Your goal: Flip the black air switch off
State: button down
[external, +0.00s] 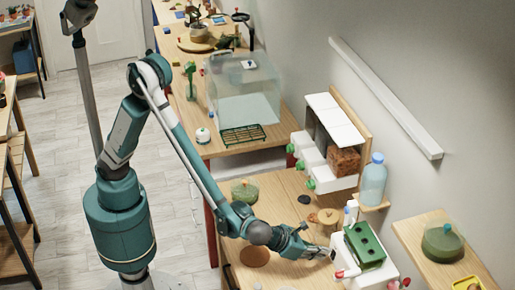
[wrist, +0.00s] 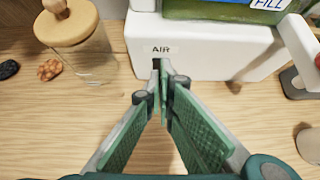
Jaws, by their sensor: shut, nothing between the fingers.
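A white box (wrist: 205,50) carries a label reading AIR (wrist: 160,49) on its front face. The black air switch (wrist: 156,63) shows just below that label, mostly hidden behind my fingertips. My gripper (wrist: 166,78) is shut and empty, its tips right at the switch. I cannot tell whether they touch it, or which way the switch is set. In the external view my gripper (external: 328,254) reaches the left side of the white box (external: 378,278) low over the wooden table.
A green holder (external: 364,246) sits on the white box, and a FILL label (wrist: 269,4) shows above. A glass jar with a wooden lid (wrist: 82,45) stands left of the box. Dark and brown stones lie farther left. A white-and-red part (wrist: 302,42) is at right.

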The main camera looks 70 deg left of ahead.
jog(key=shift+s, duration=0.5)
jog(key=shift+s+r, duration=0.2)
jog(key=shift+s, duration=0.95)
jog(key=s+r+p, duration=0.1)
jog(key=s+r, duration=0.4)
jog(key=r, duration=0.3)
jog(key=shift+s, duration=0.4)
jog(key=shift+a, duration=0.15)
jog(key=a+r+n+g, duration=0.1)
jog(key=a+r+n, duration=0.3)
jog(key=a, duration=0.7)
jog(key=a+r+n+g, duration=0.1)
jog(key=a+r+n, duration=0.1)
jog(key=a+n, duration=0.75)
jog(key=a+r+n+g, duration=0.1)
jog(key=a+r+n, duration=0.15)
jog(key=a, duration=1.05)
jog(key=s+a+n, duration=0.8)
jog(key=a+n, duration=0.2)
jog(key=a, duration=0.2)
jog(key=s+a+n, duration=0.9)
jog(key=a+n, duration=0.1)
jog(key=a, duration=0.2)
jog(key=shift+s+r, duration=0.2)
jog(key=shift+r, duration=0.25)
